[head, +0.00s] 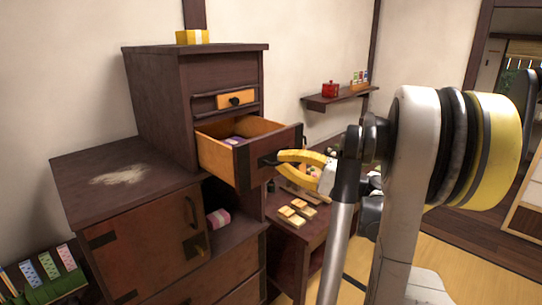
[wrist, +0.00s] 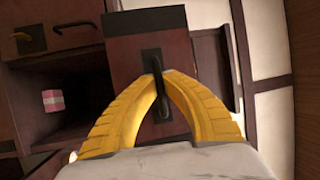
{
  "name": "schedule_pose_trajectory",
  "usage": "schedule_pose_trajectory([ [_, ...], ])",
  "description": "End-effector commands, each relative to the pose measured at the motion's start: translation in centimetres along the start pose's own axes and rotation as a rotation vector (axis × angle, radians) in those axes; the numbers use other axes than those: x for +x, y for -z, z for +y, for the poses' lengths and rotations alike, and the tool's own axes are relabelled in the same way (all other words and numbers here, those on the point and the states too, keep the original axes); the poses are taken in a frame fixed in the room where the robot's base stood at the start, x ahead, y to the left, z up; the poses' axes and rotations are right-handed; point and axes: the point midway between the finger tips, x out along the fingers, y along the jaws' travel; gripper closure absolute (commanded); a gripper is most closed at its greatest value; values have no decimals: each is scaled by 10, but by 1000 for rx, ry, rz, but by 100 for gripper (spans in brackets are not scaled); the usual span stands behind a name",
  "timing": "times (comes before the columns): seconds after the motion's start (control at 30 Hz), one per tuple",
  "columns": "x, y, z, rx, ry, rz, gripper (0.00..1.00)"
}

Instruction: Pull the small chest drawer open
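The small dark wooden chest (head: 158,100) stands on a larger cabinet against the wall. Its drawer (head: 216,158) is pulled well out, showing pale orange inner walls and something purple inside. The drawer's dark front fills the upper middle of the wrist view (wrist: 135,50). A black handle (wrist: 152,62) stands on that front. My gripper (head: 277,158) has its yellow fingers closed around the handle. Their tips meet at the handle in the wrist view (wrist: 158,82). Part of the handle is hidden by the fingers in the head view.
A smaller orange drawer front (head: 237,99) with a black knob is above the open drawer. A yellow box (head: 192,37) sits on the chest. A pink parcel (head: 218,218) lies in the cabinet opening. A low table (head: 300,232) with small items stands below right; a wall shelf (head: 340,97) is behind.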

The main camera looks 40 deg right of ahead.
Motion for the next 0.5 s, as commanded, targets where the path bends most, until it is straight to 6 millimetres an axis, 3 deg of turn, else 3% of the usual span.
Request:
schedule_pose_trajectory([
  [0.5, -11, -5, -2, 0, 0, -1, 100],
])
